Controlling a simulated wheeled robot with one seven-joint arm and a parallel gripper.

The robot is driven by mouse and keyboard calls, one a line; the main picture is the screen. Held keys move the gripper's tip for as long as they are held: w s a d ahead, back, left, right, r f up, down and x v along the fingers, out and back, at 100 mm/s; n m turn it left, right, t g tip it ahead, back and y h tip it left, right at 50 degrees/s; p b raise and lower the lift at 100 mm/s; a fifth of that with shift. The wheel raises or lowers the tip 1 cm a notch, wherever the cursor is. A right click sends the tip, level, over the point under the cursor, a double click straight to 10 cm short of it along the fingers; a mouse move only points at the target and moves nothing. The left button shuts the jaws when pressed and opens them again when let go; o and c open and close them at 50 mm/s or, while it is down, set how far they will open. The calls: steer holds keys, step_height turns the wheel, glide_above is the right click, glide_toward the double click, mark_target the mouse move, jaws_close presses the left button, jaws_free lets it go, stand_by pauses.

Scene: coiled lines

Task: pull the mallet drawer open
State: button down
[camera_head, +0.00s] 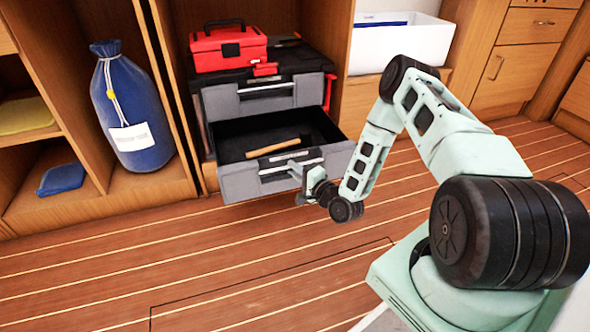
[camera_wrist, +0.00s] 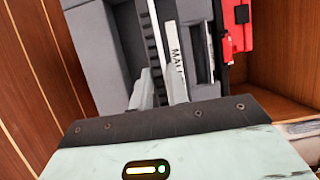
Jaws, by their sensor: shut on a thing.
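The mallet drawer (camera_head: 238,183) is the lower grey drawer of a black and grey tool chest, and it stands pulled well out. A mallet with a wooden handle (camera_head: 272,149) lies inside on the dark floor of the drawer. My gripper (camera_head: 306,182) is at the right part of the drawer front, shut on the drawer's handle. In the wrist view my fingers (camera_wrist: 160,88) are at the dark ribbed handle (camera_wrist: 152,45), beside a white label (camera_wrist: 175,50) that is partly hidden and reads "MAL".
The upper grey drawer (camera_head: 225,101) is shut. A red toolbox (camera_head: 228,46) sits on the chest. A blue bag (camera_head: 130,110) stands in the left compartment, a white bin (camera_head: 395,50) on the right. The plank floor (camera_head: 190,270) in front is clear.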

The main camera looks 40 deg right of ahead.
steer(key=c, duration=1.4)
jaws_free()
steer(key=shift+o, duration=0.2)
steer(key=shift+s, duration=0.1)
steer(key=s+d+p, duration=0.2)
steer(key=s+p, duration=0.4)
steer(key=s, duration=1.1)
